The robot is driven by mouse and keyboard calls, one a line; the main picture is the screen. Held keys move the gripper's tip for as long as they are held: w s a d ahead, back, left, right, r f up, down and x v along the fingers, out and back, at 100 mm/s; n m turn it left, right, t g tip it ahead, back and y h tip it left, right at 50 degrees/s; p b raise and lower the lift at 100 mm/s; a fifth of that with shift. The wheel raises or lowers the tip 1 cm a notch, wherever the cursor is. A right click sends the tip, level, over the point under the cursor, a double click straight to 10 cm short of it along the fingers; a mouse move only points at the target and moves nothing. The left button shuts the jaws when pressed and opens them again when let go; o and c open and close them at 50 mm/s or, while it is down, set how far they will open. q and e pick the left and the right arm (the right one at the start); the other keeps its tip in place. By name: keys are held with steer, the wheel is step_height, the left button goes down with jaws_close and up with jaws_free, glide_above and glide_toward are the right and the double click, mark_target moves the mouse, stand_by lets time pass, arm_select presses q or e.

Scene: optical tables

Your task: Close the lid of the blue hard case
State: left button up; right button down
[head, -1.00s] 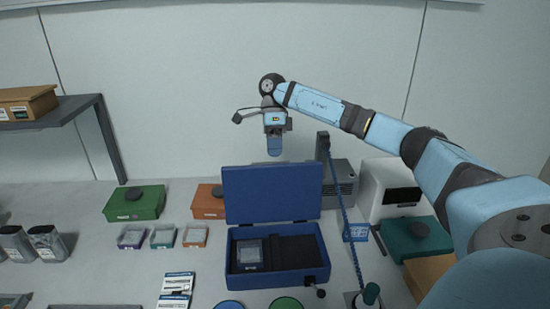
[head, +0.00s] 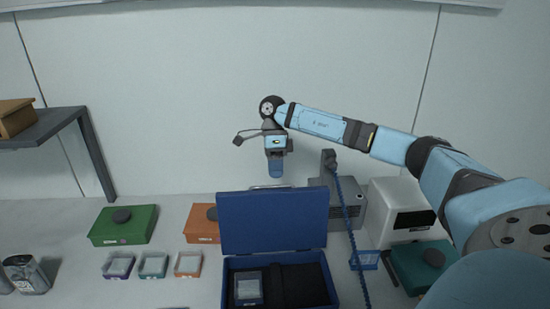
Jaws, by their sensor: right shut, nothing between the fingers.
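The blue hard case (head: 228,292) stands on the table at the lower middle of the head view, its front edge cut off by the frame. Its lid (head: 271,222) is open and stands upright at the back. Inside are a dark lining and a small grey-framed item (head: 248,287) at the left. My right gripper (head: 275,177) points down above and behind the lid's top edge, apart from it in the picture; its fingers are shut and empty. My left gripper is not in view.
A green box (head: 123,226) and an orange box (head: 202,224) stand left of the case, with several small trays in front. A grey device (head: 345,205), a blue coiled cable (head: 350,240) and a white box (head: 398,211) stand to the right. A shelf (head: 45,128) juts in at left.

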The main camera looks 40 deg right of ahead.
mark_target(277, 187)
steer(key=p+x, duration=0.1)
steer(key=x, duration=0.4)
steer(key=shift+w, duration=0.1)
stand_by(0.3)
